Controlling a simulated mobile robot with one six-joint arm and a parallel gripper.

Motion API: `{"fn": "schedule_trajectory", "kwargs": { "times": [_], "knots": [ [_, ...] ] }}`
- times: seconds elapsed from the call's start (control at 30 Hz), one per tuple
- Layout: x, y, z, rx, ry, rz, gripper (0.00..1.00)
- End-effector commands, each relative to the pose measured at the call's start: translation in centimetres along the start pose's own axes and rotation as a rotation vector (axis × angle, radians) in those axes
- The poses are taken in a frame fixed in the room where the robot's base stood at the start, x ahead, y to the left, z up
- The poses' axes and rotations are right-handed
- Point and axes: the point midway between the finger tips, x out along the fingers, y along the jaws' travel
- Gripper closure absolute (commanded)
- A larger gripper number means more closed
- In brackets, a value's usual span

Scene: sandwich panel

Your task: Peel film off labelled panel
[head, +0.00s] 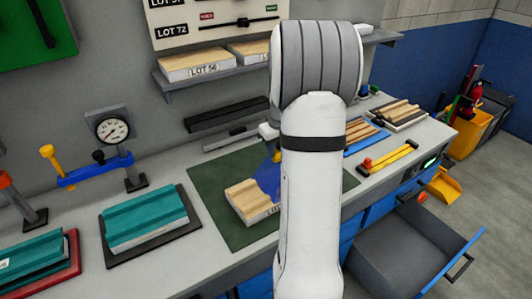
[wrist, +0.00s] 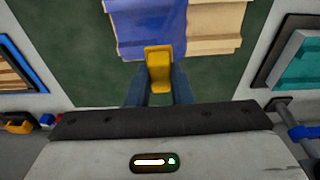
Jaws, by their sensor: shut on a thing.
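A ribbed wooden panel (head: 243,197) with a pale, partly hidden side lies on a green mat (head: 212,180). It also shows in the wrist view (wrist: 217,27). Blue film (head: 268,183) covers one part of it, and the other part is bare wood. In the head view the film rises towards my gripper. In the wrist view the film (wrist: 145,28) is at the left, the bare wood at the right. My gripper (wrist: 159,92) is shut on a yellow tab (wrist: 158,68) at the film's near edge. My arm hides the panel's right side in the head view.
Teal-covered panels (head: 145,218) lie at the left, by a dial gauge stand (head: 113,130). Behind, a shelf holds panels marked LOT (head: 196,66). At the right are a blue tray (head: 362,136), a yellow-handled tool (head: 390,158) and an open drawer (head: 410,245).

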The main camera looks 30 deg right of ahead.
Motion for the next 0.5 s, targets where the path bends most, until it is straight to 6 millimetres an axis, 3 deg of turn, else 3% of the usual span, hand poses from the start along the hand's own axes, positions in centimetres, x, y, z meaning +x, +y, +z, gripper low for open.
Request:
{"fn": "schedule_trajectory", "kwargs": {
  "times": [0.5],
  "knots": [
    [-0.5,3.5,-0.1,0.000,0.000,0.000,1.00]
  ]
}}
